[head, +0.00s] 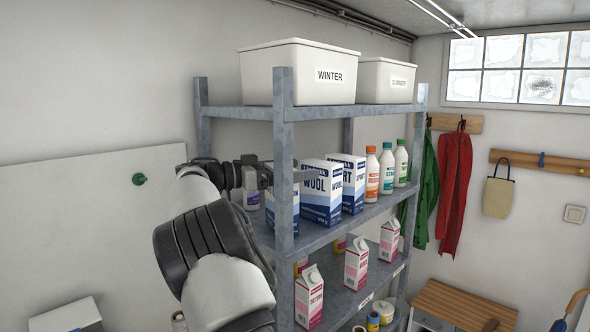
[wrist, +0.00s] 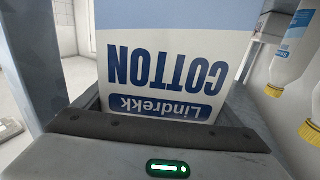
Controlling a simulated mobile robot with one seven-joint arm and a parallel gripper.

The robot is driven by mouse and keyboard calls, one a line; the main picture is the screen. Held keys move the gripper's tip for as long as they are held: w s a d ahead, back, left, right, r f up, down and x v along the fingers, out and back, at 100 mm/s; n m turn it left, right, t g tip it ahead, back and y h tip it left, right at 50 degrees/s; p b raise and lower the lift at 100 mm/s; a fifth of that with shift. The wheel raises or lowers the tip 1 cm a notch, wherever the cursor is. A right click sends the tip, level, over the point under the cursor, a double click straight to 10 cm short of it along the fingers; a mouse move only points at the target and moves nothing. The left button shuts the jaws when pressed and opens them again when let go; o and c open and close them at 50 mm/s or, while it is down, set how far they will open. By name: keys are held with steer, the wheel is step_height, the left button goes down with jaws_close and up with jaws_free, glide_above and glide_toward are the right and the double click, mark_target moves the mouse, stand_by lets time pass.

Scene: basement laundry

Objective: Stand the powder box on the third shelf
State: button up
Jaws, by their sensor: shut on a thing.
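The powder box (wrist: 165,75) is white and blue, lettered "Lindrekk COTTON", upside down in the wrist view. My gripper (wrist: 160,125) is shut on it near the end with the brand name. In the head view my gripper (head: 266,178) reaches in by the front left post of the grey metal rack. The box (head: 279,212) is just below it, partly hidden by that post, over the shelf (head: 335,228) under the top one. It looks upright. I cannot tell whether its base touches the shelf.
A WOOL box (head: 321,192) and a SPORT box (head: 351,182) stand right of the held box, then several bottles (head: 387,168). Pale bottles (head: 251,190) stand behind my gripper. Cartons (head: 356,264) fill the shelf below. White bins (head: 299,72) sit on top. The rack post (head: 284,150) is close.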

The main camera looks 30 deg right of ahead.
steer(key=shift+f+b, duration=0.15)
steer(key=shift+b, duration=0.2)
steer(key=o, duration=1.9)
steer(key=shift+c, duration=0.2)
steer(key=a, duration=0.8)
steer(key=w+a, duration=0.1)
steer(key=a, duration=0.3)
steer(key=shift+b, duration=0.3)
